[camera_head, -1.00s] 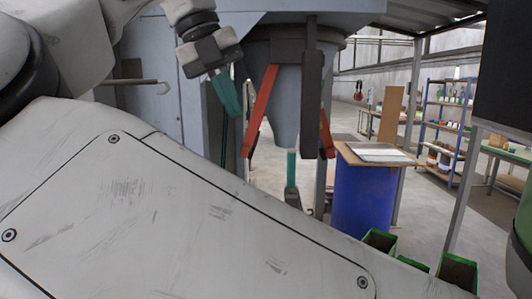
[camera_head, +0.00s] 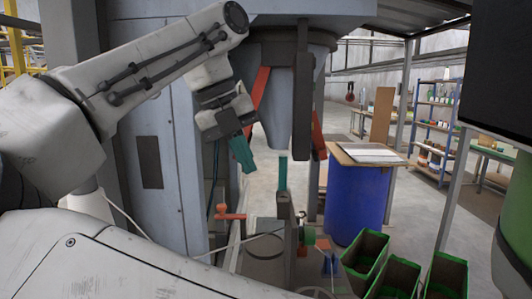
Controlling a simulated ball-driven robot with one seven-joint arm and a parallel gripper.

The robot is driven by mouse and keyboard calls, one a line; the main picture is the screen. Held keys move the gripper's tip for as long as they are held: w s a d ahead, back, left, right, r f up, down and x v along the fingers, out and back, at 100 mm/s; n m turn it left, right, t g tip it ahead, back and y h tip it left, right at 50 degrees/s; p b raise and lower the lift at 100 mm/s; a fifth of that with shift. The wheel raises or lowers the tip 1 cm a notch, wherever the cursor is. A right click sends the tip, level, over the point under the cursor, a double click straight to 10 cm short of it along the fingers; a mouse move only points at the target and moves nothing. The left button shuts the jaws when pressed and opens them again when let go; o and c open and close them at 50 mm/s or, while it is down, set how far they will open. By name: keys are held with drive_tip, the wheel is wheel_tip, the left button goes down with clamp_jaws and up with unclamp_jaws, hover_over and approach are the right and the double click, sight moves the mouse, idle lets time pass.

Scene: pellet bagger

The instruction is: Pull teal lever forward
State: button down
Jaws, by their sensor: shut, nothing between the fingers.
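The teal lever (camera_head: 283,173) stands upright in the middle of the view, below the machine's grey cone. Its teal grip sits on a grey stem. My gripper (camera_head: 243,154) has teal fingers and points downward. It is shut and empty, to the left of the lever's grip and slightly higher in the picture. A gap shows between them, and the gripper does not touch the lever. How far apart they are in depth is hard to tell.
The grey hopper (camera_head: 278,115) has red arms (camera_head: 317,135) on its sides. An orange handle (camera_head: 230,216) stands left of the lever's base. A blue drum (camera_head: 356,203) with a board on top is to the right. Green-rimmed bins (camera_head: 365,250) stand on the floor.

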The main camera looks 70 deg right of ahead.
sight(283, 179)
drive_tip(key=shift+s+d+r+p, duration=0.15)
drive_tip(key=shift+s+d, duration=0.15)
drive_tip(key=shift+s, duration=0.25)
drive_tip(key=shift+s+d+f+p, duration=0.15)
drive_tip(key=shift+s+d, duration=0.2)
drive_tip(key=shift+s, duration=0.2)
drive_tip(key=shift+s+d+r+p, duration=0.15)
drive_tip(key=shift+s+d, duration=0.15)
drive_tip(key=shift+s, duration=0.25)
